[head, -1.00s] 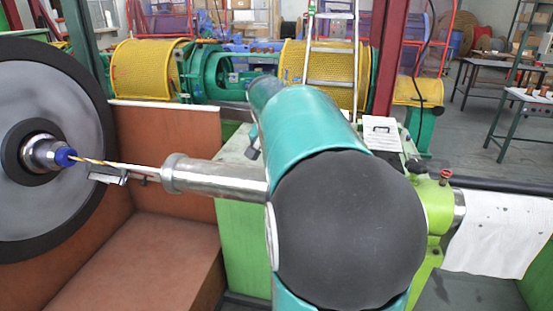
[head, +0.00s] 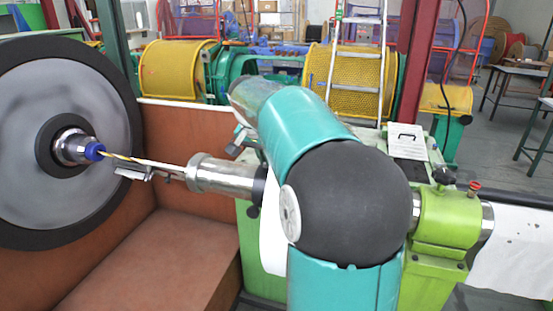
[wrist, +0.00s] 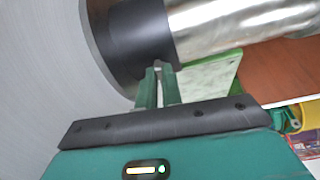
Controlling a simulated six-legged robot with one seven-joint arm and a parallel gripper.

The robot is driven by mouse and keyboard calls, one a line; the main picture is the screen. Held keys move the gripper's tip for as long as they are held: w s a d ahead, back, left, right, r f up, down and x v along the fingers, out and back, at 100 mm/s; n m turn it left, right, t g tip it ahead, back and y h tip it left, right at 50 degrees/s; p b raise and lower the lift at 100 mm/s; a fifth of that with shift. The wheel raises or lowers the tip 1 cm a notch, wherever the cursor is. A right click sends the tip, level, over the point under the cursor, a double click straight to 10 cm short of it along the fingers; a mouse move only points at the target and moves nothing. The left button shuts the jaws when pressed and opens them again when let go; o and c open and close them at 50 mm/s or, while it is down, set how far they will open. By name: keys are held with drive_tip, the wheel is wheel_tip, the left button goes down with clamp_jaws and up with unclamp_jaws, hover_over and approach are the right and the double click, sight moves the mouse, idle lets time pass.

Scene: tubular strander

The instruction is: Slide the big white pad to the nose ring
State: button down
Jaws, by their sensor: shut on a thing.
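The big white pad (head: 270,242) is a flat upright disc, partly hidden behind my arm, with a black hub (head: 261,186) around a silver shaft (head: 228,178). In the wrist view the pad's pale face (wrist: 45,60) fills the left side, and the black hub (wrist: 140,40) stands beside the silver shaft. A silver collar (head: 194,172) at the shaft's left end looks like the nose ring; bare shaft shows between it and the hub. My gripper (wrist: 163,72) has its green fingers close together at the hub's lower edge; what lies between them is hidden.
A thin rod (head: 140,162) runs from the collar to a blue tip on a large grey wheel (head: 40,120) at left. A brown box (head: 150,260) lies below. Light green machine parts (head: 445,220) and a hanging white sheet (head: 515,255) are at right.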

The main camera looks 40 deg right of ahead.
drive_tip(key=c, duration=1.6)
unclamp_jaws()
drive_tip(key=shift+s, duration=0.1)
drive_tip(key=shift+o, duration=0.2)
drive_tip(key=shift+r, duration=0.1)
drive_tip(key=v, duration=1.3)
drive_tip(key=shift+r, duration=0.3)
drive_tip(key=shift+a, duration=0.1)
